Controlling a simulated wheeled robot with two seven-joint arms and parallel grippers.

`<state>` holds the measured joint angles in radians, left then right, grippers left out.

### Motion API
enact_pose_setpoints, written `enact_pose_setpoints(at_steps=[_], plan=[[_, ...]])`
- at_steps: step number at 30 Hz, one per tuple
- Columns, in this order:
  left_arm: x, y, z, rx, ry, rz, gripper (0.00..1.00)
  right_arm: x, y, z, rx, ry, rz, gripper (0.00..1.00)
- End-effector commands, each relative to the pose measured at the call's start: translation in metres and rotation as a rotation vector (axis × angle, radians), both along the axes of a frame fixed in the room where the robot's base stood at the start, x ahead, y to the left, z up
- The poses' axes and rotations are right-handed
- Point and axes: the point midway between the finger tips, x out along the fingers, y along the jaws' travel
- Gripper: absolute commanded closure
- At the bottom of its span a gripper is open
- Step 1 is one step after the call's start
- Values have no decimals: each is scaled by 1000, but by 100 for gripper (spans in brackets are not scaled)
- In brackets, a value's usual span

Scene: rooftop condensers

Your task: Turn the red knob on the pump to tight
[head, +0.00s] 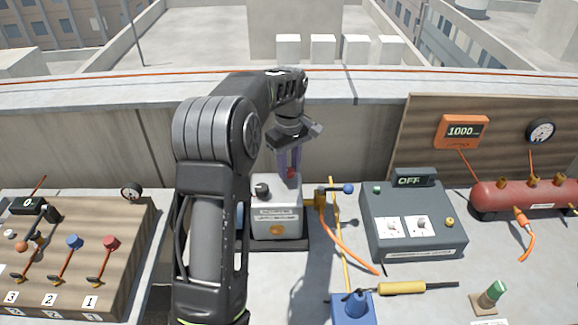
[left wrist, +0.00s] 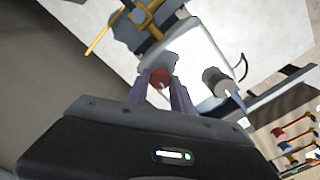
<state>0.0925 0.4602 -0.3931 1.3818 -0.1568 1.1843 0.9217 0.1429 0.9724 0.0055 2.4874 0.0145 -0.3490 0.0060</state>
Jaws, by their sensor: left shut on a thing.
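The pump (head: 277,218) is a light grey box on a dark base in the middle of the head view, and part of its pale casing (left wrist: 196,45) shows in the left wrist view. It has a black knob (head: 262,190) on its top left and an orange round part on its front. The red knob (head: 291,173) is on its top right. My left gripper (head: 289,164) points down from above and is shut on the red knob, which shows between the fingers (left wrist: 159,80) in the left wrist view. The knob's marking is hidden. My right gripper is not in view.
A brass valve with a blue handle (head: 347,188) and an orange hose stand close right of the pump. A grey control box (head: 412,222) reading OFF is farther right. A wooden manifold board (head: 130,235) is at left. A low wall (head: 345,140) runs behind.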

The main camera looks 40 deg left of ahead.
Motion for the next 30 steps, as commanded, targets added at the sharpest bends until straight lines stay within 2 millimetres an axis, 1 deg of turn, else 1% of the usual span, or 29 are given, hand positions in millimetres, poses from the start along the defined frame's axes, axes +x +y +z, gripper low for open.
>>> enact_pose_setpoints(at_steps=[30], plan=[[0,1,0,1,-2,-962,100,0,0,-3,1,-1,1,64]])
